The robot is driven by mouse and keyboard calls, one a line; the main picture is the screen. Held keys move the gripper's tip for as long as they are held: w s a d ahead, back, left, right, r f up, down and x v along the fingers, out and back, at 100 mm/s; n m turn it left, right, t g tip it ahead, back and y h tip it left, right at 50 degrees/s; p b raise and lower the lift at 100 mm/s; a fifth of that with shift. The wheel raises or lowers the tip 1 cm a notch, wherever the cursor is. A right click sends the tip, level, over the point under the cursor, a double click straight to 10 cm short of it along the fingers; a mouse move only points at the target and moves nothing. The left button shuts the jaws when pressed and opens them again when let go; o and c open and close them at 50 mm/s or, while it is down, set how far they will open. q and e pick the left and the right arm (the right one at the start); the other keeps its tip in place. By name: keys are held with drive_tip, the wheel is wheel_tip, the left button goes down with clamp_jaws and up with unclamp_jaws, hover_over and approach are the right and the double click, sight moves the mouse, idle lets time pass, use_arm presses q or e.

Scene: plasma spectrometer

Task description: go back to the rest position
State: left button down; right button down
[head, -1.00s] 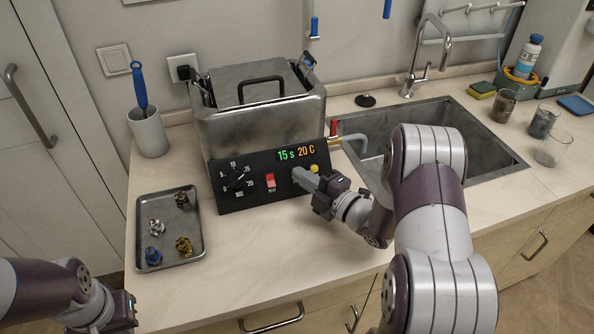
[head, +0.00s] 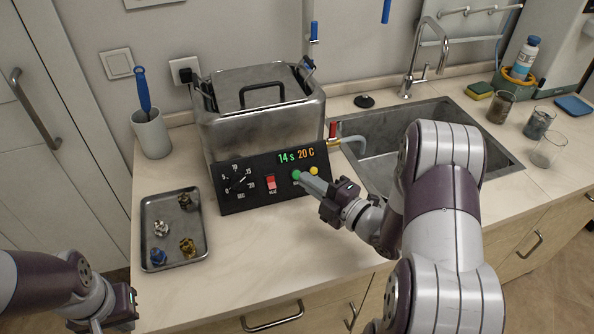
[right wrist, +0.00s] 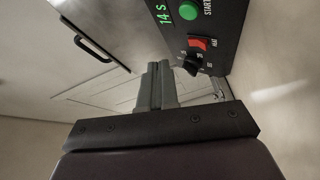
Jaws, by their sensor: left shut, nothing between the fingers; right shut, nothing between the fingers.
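My right gripper (head: 312,183) is shut and empty just in front of the control panel (head: 240,205) of the steel bath (head: 262,125). The green start button (head: 296,175) shows just beyond its fingertips. In the right wrist view the shut fingers (right wrist: 157,85) stand near the panel, apart from the green button (right wrist: 188,9). The display (head: 297,156) reads 14 s and 20 C. My left gripper (head: 122,308) is at the lower left, in front of the counter edge, with its fingers mostly hidden.
A metal tray (head: 150,225) with several small fittings lies left of the panel. A blue-handled tool stands in a grey cup (head: 151,134). The sink (head: 470,140) and glass beakers (head: 547,150) are to the right. The counter front is clear.

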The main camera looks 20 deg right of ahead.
idle(0.7)
drive_tip(key=m+g+h, duration=0.2)
drive_tip(key=m, duration=0.1)
drive_tip(key=f+m+g+h+p, duration=0.1)
drive_tip(key=m+g+h, duration=0.1)
drive_tip(key=m, duration=0.1)
drive_tip(key=d+f+m+g+h, duration=0.1)
drive_tip(key=m+g+h, duration=0.1)
drive_tip(key=m, duration=0.1)
drive_tip(key=shift+w+m+h+p, duration=0.25)
drive_tip(key=shift+m+h+p, duration=0.05)
drive_tip(key=shift+h, duration=0.1)
drive_tip(key=s+a+m+g, duration=0.1)
drive_tip(key=s+m+g, duration=0.1)
drive_tip(key=s+m+g+h, duration=0.1)
drive_tip(key=s+m, duration=0.1)
drive_tip(key=s, duration=0.1)
drive_tip(key=s+a+m+g, duration=0.1)
drive_tip(key=s+m+g, duration=0.1)
drive_tip(key=s, duration=0.1)
drive_tip(key=shift+s+a+r+m+g+p, duration=0.1)
drive_tip(key=shift+s+a+m+g+p, duration=0.05)
drive_tip(key=shift+a+m+g+p, duration=0.2)
drive_tip(key=s+a+m+g, duration=0.3)
drive_tip(key=s+m, duration=0.1)
drive_tip(key=s, duration=0.3)
drive_tip(key=shift+s+r, duration=0.2)
drive_tip(key=shift+r, duration=0.2)
idle(3.7)
